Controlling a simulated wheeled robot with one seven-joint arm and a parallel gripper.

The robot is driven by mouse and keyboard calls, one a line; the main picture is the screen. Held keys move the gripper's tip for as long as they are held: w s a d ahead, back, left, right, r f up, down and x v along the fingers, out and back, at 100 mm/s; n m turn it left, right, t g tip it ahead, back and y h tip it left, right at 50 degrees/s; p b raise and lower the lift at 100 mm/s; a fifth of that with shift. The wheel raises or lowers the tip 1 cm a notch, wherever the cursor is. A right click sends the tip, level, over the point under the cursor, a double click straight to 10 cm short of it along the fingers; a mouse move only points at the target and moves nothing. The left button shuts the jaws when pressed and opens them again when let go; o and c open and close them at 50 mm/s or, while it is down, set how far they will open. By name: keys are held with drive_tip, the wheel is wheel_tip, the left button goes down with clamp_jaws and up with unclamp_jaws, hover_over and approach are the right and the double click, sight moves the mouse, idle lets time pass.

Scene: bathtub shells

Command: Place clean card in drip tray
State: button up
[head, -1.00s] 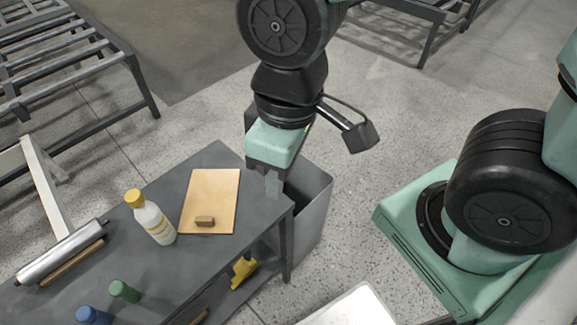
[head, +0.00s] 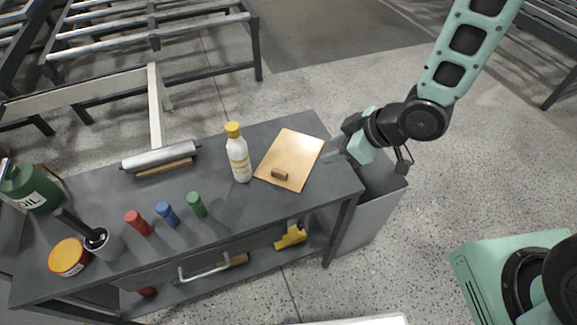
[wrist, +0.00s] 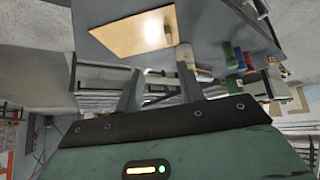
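A flat tan sheet (head: 296,150), possibly the card, lies on the right part of the grey workbench (head: 235,207), with a small brown block (head: 279,174) on its near end. The sheet also shows at the top of the wrist view (wrist: 128,32). My gripper (head: 333,152) is at the bench's right edge, just right of the sheet, its fingers pointing left. In the wrist view its two fingers (wrist: 158,85) stand apart with nothing between them. I cannot clearly identify a drip tray; a pale flat surface (head: 372,320) is cut off at the bottom edge.
A white bottle (head: 239,158) stands left of the sheet. Red, blue and green cylinders (head: 167,213), a metal roller (head: 160,156) and an oil can (head: 30,187) are farther left. A grey bin (head: 375,207) stands beside the bench's right end. A yellow tool (head: 290,236) lies below.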

drive_tip(key=f+y, duration=0.1)
drive_tip(key=f, duration=0.1)
drive_tip(key=p, duration=0.2)
approach(281, 172)
drive_tip(key=x, duration=0.3)
drive_tip(key=shift+a+f, duration=0.1)
drive_tip(key=shift+f, duration=0.05)
drive_tip(key=shift+p+x, duration=0.65)
drive_tip(key=shift+x, duration=2.25)
drive_tip(key=shift+w, duration=0.1)
clamp_jaws()
